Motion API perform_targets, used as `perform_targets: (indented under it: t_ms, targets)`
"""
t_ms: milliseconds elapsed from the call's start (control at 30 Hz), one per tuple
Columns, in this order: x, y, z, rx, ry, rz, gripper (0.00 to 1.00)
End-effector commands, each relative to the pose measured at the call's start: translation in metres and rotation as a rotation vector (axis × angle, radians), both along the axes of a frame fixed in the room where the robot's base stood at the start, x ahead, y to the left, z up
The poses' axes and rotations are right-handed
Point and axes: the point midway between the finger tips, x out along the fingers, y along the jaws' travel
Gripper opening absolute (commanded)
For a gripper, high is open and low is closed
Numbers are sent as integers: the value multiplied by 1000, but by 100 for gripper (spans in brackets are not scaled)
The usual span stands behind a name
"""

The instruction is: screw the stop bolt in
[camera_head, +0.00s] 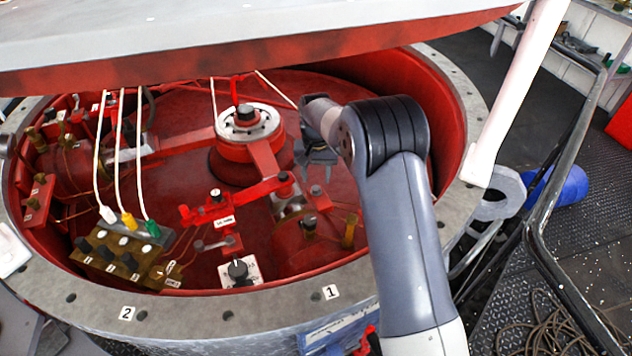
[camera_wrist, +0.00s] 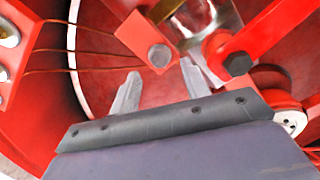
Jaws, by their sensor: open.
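A grey, round-headed bolt (camera_wrist: 158,55), which looks like the stop bolt, sits in a small red block (camera_wrist: 147,37) in the wrist view. It also shows in the head view (camera_head: 316,190), below my gripper. My gripper (camera_head: 318,168) is open and empty, hanging above the red mechanism. In the wrist view its two fingers (camera_wrist: 160,76) are spread, with the bolt head lying between and beyond the tips, apart from them. The bolt's shank is hidden, so I cannot tell how deep it sits.
A red lever (camera_head: 256,189) with a dark hex bolt (camera_wrist: 238,63) lies beside the block. A round hub (camera_head: 247,124) stands behind. A connector block (camera_head: 127,250) with white cables is at left. The grey flange rim (camera_head: 190,318) surrounds the well, and a large cover (camera_head: 240,45) hangs above.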

Motion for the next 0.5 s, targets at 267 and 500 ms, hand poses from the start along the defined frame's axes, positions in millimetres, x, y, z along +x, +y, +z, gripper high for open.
perform_targets:
  t_ms: [267, 500]
  targets:
    - [0, 0, 54, 1, -2, 0, 45]
    - [0, 0, 73, 0, 0, 0, 45]
